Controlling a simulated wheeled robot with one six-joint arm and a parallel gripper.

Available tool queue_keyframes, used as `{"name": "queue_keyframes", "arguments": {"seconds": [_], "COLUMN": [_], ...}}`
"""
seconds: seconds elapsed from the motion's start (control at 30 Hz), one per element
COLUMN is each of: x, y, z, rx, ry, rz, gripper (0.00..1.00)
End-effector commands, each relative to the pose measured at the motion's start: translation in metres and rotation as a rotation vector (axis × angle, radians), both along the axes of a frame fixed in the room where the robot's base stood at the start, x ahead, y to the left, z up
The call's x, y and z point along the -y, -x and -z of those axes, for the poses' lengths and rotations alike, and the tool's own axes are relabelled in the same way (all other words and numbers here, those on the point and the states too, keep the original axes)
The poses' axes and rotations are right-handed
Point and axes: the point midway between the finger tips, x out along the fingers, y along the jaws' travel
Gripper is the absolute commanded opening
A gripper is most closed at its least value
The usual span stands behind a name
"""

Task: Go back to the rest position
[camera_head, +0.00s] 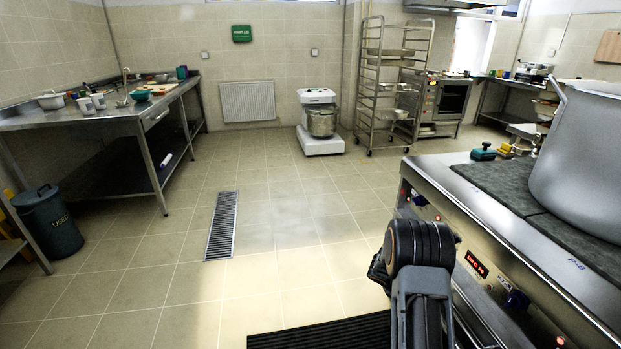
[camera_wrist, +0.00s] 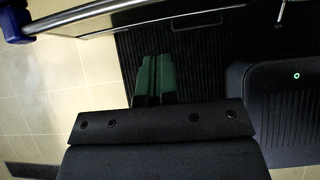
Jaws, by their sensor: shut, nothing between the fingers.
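My gripper (camera_wrist: 154,78) shows in the wrist view as two green-padded fingers side by side, shut with nothing between them. It points down over a dark ribbed floor mat (camera_wrist: 190,48). In the head view my arm rises in the foreground, left of the stove front; the fingers are hidden there behind the arm. A large grey stockpot (camera_head: 580,150) stands on the stove (camera_head: 450,190) at the right, apart from my arm.
The stove front with knobs and a lit display is close to my arm's right. The tiled floor (camera_head: 290,215) ahead is open. A steel table (camera_head: 110,115) and a dark bin (camera_head: 50,225) stand left. A mixer (camera_head: 320,122) and a rack (camera_head: 385,90) stand at the back.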

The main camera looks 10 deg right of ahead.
Motion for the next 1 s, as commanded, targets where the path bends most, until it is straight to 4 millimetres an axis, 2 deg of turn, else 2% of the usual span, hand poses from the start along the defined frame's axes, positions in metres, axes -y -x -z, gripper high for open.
{"name": "queue_keyframes", "arguments": {"seconds": [0.13, 0.2, 0.27, 0.47, 0.57, 0.7, 0.9, 1.0], "x": [-0.002, -0.011, -0.020, -0.070, -0.100, -0.148, -0.209, -0.231], "y": [0.008, 0.029, 0.046, 0.084, 0.099, 0.124, 0.158, 0.172], "z": [0.003, 0.012, 0.008, -0.076, -0.127, -0.208, -0.307, -0.347], "rx": [0.057, 0.078, 0.113, 0.299, 0.390, 0.511, 0.624, 0.659], "ry": [-0.011, -0.039, -0.059, -0.128, -0.176, -0.281, -0.481, -0.584], "rz": [0.126, 0.270, 0.413, 0.855, 1.041, 1.281, 1.497, 1.524], "gripper": [0.00, 0.00, 0.00, 0.00, 0.00, 0.00, 0.00, 0.00]}}
